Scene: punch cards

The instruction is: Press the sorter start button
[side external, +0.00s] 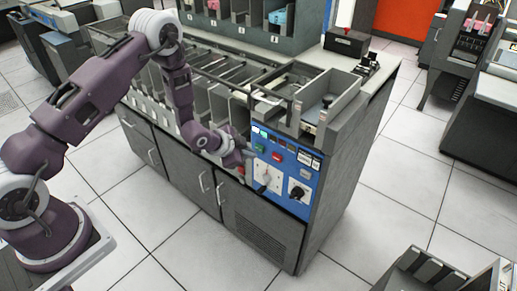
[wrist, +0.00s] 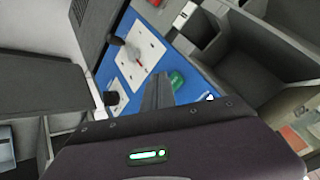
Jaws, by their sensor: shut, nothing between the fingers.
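The blue control panel (side external: 282,171) is on the end of the grey sorter cabinet. A green button (side external: 259,147) sits on its upper left part, and I take it to be the start button. In the wrist view the green button (wrist: 178,79) shows just right of my fingers. My gripper (side external: 246,160) is shut and empty at the panel's left edge, left of and slightly below the green button. In the wrist view my gripper (wrist: 160,78) points at the panel. I cannot tell whether the fingertips touch it.
A red button (side external: 276,156) lies right of the green one. Below are a white plate with a lever (side external: 266,177) and a black knob (side external: 299,191). The sorter's card bins (side external: 296,98) rise above the panel. The tiled floor in front is clear.

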